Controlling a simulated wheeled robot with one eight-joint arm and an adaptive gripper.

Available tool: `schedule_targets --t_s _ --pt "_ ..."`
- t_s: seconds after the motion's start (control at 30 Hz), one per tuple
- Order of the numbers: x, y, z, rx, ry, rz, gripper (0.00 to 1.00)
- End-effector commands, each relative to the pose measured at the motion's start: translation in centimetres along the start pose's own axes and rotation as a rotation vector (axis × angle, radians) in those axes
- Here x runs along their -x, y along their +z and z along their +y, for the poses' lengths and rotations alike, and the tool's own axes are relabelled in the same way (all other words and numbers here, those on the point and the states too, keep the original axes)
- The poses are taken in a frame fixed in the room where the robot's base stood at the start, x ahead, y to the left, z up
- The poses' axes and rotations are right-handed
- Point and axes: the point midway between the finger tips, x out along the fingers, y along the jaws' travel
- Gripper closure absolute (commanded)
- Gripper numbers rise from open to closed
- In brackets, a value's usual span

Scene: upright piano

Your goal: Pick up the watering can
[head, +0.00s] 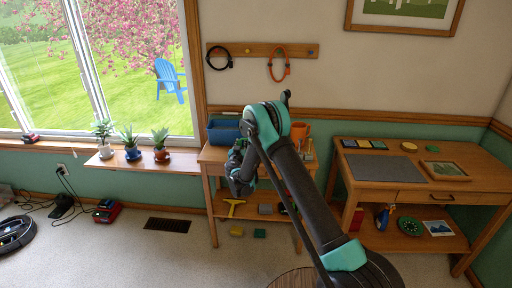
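I cannot make out a watering can for certain. A small blue item (383,218) on the lower shelf of the right desk is too small to identify. My arm reaches up from the lower right and bends down over the small wooden table (213,156). My gripper (240,183) hangs at the front of this table, above its lower shelf. It is dark and seen partly behind my arm, so its fingers are unclear. My arm hides part of the tabletop and shelf.
A blue bin (223,131) and an orange cup (299,131) stand on the small table. Potted plants (132,153) line a sill shelf at left. The desk (460,172) holds a grey mat (386,168).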

Motion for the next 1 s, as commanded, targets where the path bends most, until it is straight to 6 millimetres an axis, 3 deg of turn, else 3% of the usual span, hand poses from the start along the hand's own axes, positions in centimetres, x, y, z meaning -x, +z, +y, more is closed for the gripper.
schedule_targets --t_s 0.1,0.33,1.0 --pt "0.01 -0.01 0.01 0.0 0.0 0.0 0.72" --pt "0.0 -0.01 0.02 0.0 0.0 0.0 1.0" --pt "0.01 -0.55 0.03 0.001 0.0 0.0 1.0"
